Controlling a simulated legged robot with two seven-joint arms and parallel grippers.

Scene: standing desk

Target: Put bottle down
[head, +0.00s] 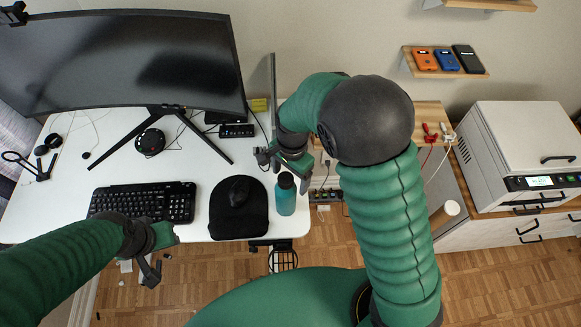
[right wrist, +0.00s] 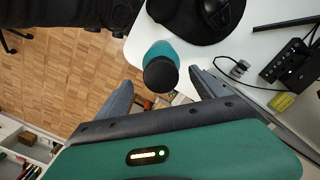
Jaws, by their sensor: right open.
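A teal bottle (head: 285,197) with a dark cap stands upright on the white desk near its front right corner, right of the mouse pad. My right gripper (head: 284,166) is open, just behind and above the bottle. In the right wrist view the bottle (right wrist: 161,53) shows ahead, between the lines of the two spread fingers, with its dark cap toward the camera. I see no finger closed on it; whether a finger touches it I cannot tell. My left gripper (head: 160,254) is by the desk's front edge, its fingers apart and empty.
A black mouse pad (head: 239,222) with a mouse (head: 239,191) lies left of the bottle. A keyboard (head: 143,203) and a large monitor (head: 120,60) are farther left. The desk's (head: 297,226) front and right edges are close to the bottle. Cables and small devices lie behind.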

